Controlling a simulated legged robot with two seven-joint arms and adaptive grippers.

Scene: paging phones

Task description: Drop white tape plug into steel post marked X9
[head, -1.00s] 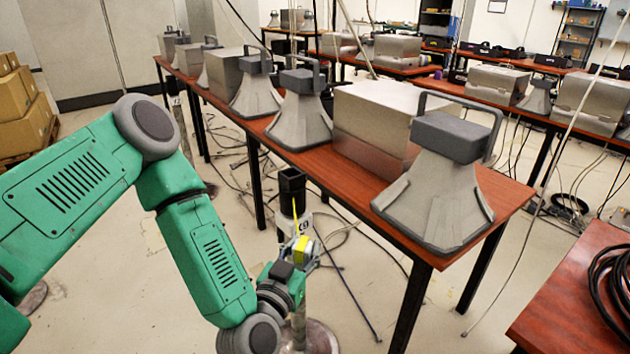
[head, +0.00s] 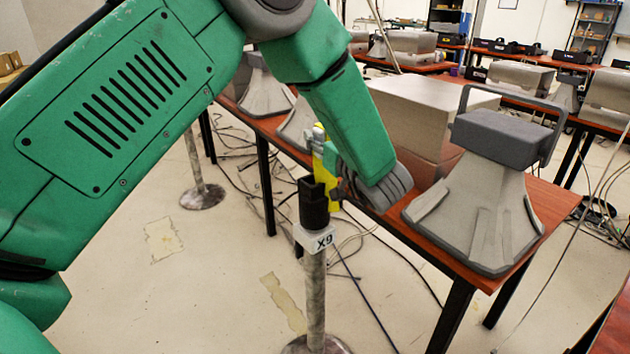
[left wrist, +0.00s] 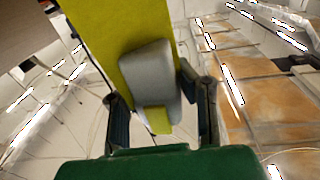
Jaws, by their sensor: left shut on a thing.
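The steel post (head: 315,290) marked X9 stands on the floor with a white label (head: 320,240) and a black square socket (head: 313,205) on top. My left gripper (left wrist: 160,115) is shut on a mostly yellow plug (head: 320,165) with a pale grey-white part (left wrist: 150,85) between the fingers. In the head view the plug is tall, near upright, beside and partly behind the socket's top right. I cannot tell whether they touch. My right gripper is not in view.
A red-brown table (head: 400,230) with a large grey horn-shaped device (head: 480,195) and a metal box (head: 425,105) runs close behind the post. Another steel post (head: 197,165) stands farther left. Cables lie on the floor. The floor left of the post is mostly clear.

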